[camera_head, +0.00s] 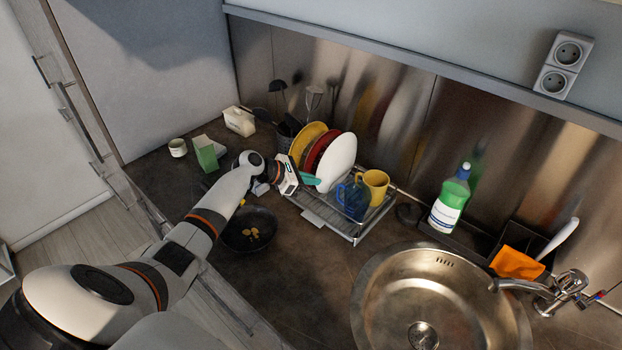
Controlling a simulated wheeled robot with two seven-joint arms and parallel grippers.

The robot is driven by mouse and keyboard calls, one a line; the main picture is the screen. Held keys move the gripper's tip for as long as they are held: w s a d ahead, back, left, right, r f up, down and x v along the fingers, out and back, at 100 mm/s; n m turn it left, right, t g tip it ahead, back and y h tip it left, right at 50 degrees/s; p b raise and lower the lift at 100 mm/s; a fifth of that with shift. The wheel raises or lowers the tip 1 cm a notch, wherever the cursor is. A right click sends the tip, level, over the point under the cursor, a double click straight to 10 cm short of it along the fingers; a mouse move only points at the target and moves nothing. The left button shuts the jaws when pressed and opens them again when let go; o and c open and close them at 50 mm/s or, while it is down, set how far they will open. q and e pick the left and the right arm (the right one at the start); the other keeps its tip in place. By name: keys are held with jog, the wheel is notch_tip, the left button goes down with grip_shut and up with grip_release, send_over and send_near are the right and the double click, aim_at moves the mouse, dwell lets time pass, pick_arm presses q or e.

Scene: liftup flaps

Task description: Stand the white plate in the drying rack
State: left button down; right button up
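The white plate (339,158) stands on edge, leaning slightly, in the drying rack (350,232), in front of a red plate (313,150) and a yellow plate (302,139). My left gripper (315,181) reaches in from the left, with its teal fingers at the white plate's lower left edge. Whether the fingers are closed on the plate or only beside it cannot be told from here. My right gripper is out of view.
A blue mug (352,199) and a yellow mug (376,184) sit in the rack's right part. A pan (249,229) lies under my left arm. A steel sink (440,290) and a green-white bottle (449,203) are to the right.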

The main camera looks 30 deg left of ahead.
pick_arm(q)
jog(key=shift+f+b, duration=0.3)
jog(key=shift+f, duration=0.15)
jog(key=c, duration=1.6)
grip_release()
jog(key=shift+f, duration=0.1)
jog(key=shift+s, duration=0.1)
jog(key=b+v, duration=0.2)
jog(key=v, duration=1)
